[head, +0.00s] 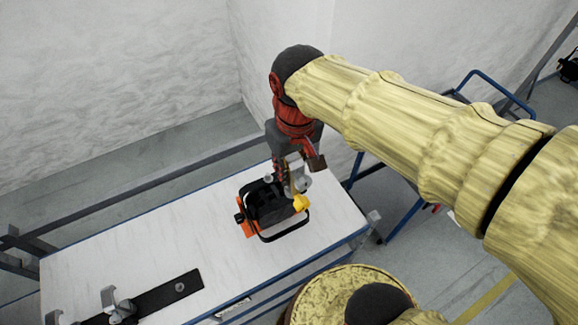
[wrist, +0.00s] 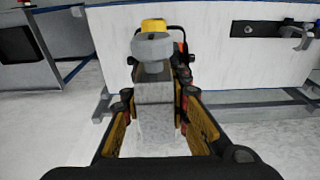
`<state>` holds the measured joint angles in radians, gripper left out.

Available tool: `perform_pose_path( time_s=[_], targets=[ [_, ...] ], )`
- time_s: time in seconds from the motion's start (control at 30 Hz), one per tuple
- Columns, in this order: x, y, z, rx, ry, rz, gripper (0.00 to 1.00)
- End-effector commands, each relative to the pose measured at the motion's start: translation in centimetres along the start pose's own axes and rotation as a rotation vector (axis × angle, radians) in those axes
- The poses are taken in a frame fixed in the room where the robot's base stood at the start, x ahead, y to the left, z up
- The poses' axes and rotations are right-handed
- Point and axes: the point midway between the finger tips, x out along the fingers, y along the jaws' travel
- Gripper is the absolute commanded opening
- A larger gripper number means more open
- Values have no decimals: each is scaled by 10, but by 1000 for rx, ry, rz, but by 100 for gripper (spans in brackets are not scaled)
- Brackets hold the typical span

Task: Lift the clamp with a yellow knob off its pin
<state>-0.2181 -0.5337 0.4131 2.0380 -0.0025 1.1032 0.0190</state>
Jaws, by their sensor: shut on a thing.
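The clamp is grey with a yellow knob (head: 301,203). In the wrist view the clamp (wrist: 153,48) shows in the middle, its yellow knob (wrist: 153,25) at the far end and its grey body between my fingers. My gripper (head: 291,172) points down over the right part of the table, at the black and orange par can (head: 262,205). My gripper (wrist: 155,95) is shut on the clamp, a yellow-padded finger on each side. The pin is hidden, and I cannot tell whether the clamp is still on it.
The white table (head: 140,245) has free room around the par can. A black bar (head: 170,291) with a grey hook clamp (head: 115,302) lies at its lower left. A blue-framed cart (head: 405,205) stands right of the table. Walls rise behind.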

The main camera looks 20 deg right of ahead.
Motion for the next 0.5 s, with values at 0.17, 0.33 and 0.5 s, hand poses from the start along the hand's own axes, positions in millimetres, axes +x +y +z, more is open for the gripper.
perform_pose_path(
  time_s=[0.17, 0.33, 0.5],
  targets=[
    [6, 0, 1, 0, 1, 0, 0],
    [13, 0, 1, 0, 1, 0, 0],
    [19, 0, 2, 0, 1, 0, 0]
  ],
)
